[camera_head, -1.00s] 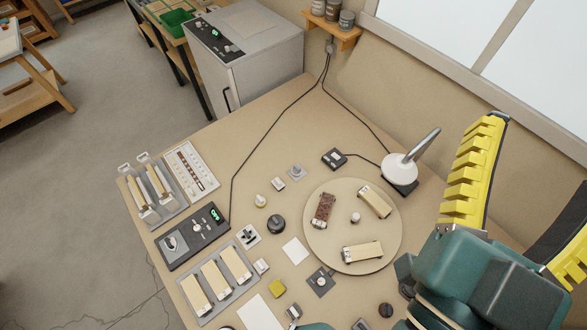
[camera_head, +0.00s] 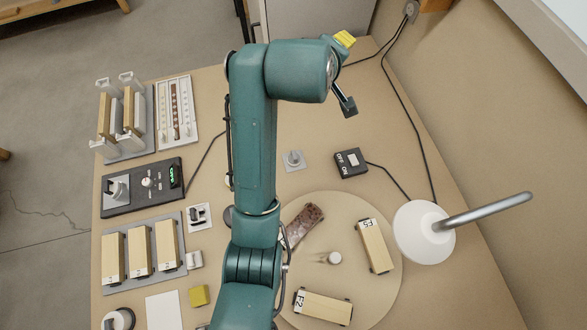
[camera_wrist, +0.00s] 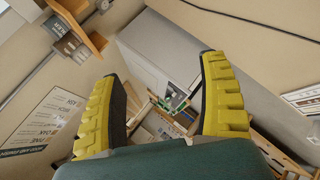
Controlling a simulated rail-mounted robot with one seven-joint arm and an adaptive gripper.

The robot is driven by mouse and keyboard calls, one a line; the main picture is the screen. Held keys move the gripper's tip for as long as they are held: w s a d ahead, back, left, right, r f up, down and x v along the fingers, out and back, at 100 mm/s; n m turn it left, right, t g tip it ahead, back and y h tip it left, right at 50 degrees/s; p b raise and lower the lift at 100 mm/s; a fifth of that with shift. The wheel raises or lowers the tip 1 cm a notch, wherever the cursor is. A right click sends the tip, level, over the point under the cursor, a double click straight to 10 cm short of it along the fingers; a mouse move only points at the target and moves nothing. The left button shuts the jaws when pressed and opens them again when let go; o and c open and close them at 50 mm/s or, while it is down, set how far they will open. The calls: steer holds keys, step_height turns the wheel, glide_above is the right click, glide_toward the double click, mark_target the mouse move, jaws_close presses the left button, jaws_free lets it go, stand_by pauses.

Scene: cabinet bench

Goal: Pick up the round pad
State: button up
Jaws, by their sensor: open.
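My gripper shows in the wrist view (camera_wrist: 163,68) with its two yellow ribbed fingers wide apart and nothing between them. In the head view my arm reaches toward the back of the bench, and only parts of the gripper show at its far end. A dark round piece (camera_head: 228,216) lies on the bench, mostly hidden behind my arm. A dark round piece with a pale top (camera_head: 118,318) sits at the lower left edge. I cannot tell which of these is the round pad. My gripper is well away from both.
A round turntable (camera_head: 342,212) carries a brown block (camera_head: 303,226), two pale blocks and a small knob. A lamp (camera_head: 424,232) stands right of it. A switch box (camera_head: 350,163), a control panel (camera_head: 142,187), racks and a yellow block (camera_head: 199,296) stand around. A grey cabinet is behind.

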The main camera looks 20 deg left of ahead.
steer(key=s+a+f+n+g+h+b, duration=0.1)
steer(key=a+f+n+g+b, duration=0.2)
steer(key=f, duration=0.6)
steer(key=s+a+f+n+g+b, duration=0.1)
steer(key=a+f+n+b, duration=0.1)
steer(key=a+f+b, duration=0.45)
steer(key=n+g+h+b, duration=0.3)
steer(key=n+b, duration=0.3)
steer(key=n, duration=0.1)
glide_toward(293, 155)
steer(key=shift+g, duration=0.3)
steer(key=b+x, duration=0.4)
steer(key=shift+w+d+f, duration=0.2)
steer(key=shift+d+f, duration=0.05)
steer(key=b+x, duration=0.4)
steer(key=x, duration=0.2)
steer(key=shift+w+f, duration=0.15)
steer(key=shift+w, duration=0.05)
steer(key=shift+c, duration=0.7)
steer(key=c, duration=0.9)
